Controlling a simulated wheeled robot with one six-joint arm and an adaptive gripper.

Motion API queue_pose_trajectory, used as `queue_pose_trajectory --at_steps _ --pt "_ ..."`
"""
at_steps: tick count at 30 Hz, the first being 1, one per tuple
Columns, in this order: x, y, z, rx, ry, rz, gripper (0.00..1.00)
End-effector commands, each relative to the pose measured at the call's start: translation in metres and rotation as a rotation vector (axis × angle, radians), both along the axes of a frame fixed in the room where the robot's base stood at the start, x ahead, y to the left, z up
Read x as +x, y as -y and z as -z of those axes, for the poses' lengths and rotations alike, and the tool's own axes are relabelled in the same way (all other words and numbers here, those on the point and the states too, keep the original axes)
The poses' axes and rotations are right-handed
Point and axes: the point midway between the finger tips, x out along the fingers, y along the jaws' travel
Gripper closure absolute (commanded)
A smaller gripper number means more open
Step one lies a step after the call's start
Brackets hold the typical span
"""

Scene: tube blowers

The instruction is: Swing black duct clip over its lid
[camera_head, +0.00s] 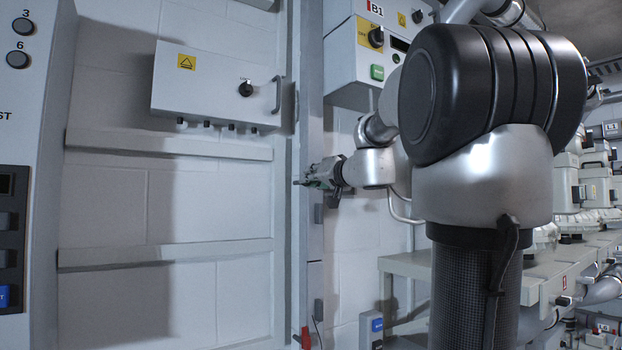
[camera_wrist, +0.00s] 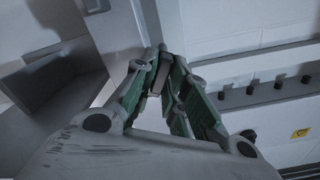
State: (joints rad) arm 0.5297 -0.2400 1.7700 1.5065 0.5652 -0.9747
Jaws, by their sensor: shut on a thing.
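The grey vertical duct (camera_head: 309,120) runs up the wall in the middle of the head view, with its narrow lid along it. Small dark clips sit on its right edge, one (camera_head: 318,213) just below my gripper and one (camera_head: 318,308) lower. My gripper (camera_head: 306,183) reaches the duct from the right. In the wrist view the green fingers of my gripper (camera_wrist: 158,75) close around a small dark piece (camera_wrist: 153,74), apparently the black duct clip, against the duct. The fingers hide most of it, and its angle to the lid cannot be told.
A grey wall box (camera_head: 212,85) with a knob and handle hangs left of the duct. Control box B1 (camera_head: 350,62) is close on the upper right. Horizontal rails (camera_head: 165,254) cross the left wall. A red-handled item (camera_head: 305,338) is at the duct's lower end.

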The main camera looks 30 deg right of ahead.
Motion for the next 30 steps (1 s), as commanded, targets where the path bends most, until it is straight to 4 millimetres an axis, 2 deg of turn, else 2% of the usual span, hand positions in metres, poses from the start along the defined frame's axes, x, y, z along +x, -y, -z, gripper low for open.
queue_pose_trajectory --at_steps 18,30 --pt "0.000 0.006 0.007 0.586 -0.021 0.001 1.00" --pt "0.000 0.007 0.011 0.905 -0.032 0.002 1.00"
